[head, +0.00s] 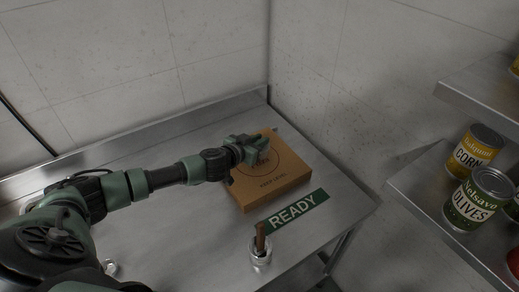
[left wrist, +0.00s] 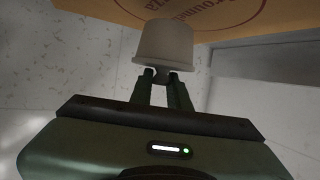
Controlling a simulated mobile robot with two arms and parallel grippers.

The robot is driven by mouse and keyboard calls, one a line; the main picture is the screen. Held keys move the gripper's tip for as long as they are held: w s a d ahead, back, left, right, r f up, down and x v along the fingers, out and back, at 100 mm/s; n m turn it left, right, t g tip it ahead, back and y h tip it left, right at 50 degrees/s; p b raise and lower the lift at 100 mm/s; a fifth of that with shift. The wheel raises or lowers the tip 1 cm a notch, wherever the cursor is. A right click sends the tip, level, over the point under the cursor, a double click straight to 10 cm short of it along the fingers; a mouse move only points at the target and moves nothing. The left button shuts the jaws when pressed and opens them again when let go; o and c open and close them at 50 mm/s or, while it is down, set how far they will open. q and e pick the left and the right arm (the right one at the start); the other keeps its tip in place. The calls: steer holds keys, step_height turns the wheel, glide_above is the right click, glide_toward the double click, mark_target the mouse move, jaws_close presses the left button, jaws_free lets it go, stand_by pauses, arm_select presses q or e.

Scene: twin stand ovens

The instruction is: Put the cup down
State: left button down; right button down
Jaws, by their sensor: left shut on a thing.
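The cup (left wrist: 165,45) is pale and tapered, and shows in the left wrist view at the top middle, in front of the box. My left gripper (left wrist: 167,76) is shut on it at its wider end. In the head view my left gripper (head: 256,149) is over the far left part of the brown cardboard box (head: 281,183). The cup cannot be made out there. The box also shows in the left wrist view (left wrist: 225,18). Whether the cup touches the box cannot be told. My right gripper is not in view.
The steel table (head: 190,235) has bare room left of and in front of the box. A green READY strip (head: 293,211) lies before the box, near a metal pot (head: 260,259) with a brown handle. Shelves at right hold a corn can (head: 474,151) and an olives can (head: 479,199).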

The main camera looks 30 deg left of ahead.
arm_select(q)
steer(key=shift+f, duration=1.15)
steer(key=c, duration=1.3)
jaws_free()
steer(key=shift+f, duration=0.1)
steer(key=shift+c, duration=0.2)
steer(key=shift+s, duration=0.1)
steer(key=b+v, duration=0.1)
steer(key=v, duration=1.1)
steer(key=shift+d, duration=0.1)
